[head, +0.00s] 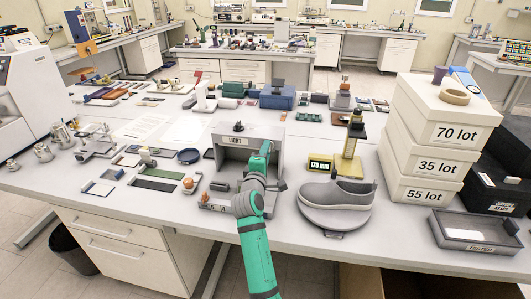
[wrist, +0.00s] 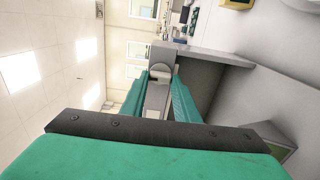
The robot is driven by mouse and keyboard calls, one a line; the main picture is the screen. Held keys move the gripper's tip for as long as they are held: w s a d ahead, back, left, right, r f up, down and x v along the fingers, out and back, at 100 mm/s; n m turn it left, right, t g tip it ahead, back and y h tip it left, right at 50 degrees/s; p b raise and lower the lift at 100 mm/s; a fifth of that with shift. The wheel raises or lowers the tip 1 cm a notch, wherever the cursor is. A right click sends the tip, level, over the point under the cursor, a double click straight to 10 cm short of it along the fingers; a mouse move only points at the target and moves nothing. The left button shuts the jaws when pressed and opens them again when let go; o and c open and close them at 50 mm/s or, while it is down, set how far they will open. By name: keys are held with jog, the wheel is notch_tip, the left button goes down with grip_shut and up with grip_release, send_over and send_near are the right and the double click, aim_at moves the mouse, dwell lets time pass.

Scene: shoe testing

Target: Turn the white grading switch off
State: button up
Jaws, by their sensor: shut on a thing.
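A grey light box (head: 235,137) with a LIGHT label stands open-fronted on the table; a small dark knob (head: 238,126) sits on its top. My gripper (head: 266,147) reaches to the right part of the box front. In the wrist view, its two green fingers (wrist: 160,84) are close around a pale grey piece with a rounded end (wrist: 160,72), next to the box wall (wrist: 205,58). My gripper is shut on this piece. I cannot tell whether it is the white grading switch. My arm and fingers hide part of the box inside.
A grey shoe (head: 338,190) stands on a round platform right of my arm, with a yellow display device (head: 349,150) behind it. Stacked lot boxes (head: 428,145) stand farther right. A small labelled tray (head: 217,206) lies left of my arm. Free table shows near the front edge.

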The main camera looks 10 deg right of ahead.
dwell(0.4)
jog(key=o, duration=1)
jog(key=shift+o, duration=0.2)
jog(key=shift+s, duration=0.1)
jog(key=v, duration=1)
jog(key=shift+s+a, duration=0.15)
jog(key=shift+s, duration=0.15)
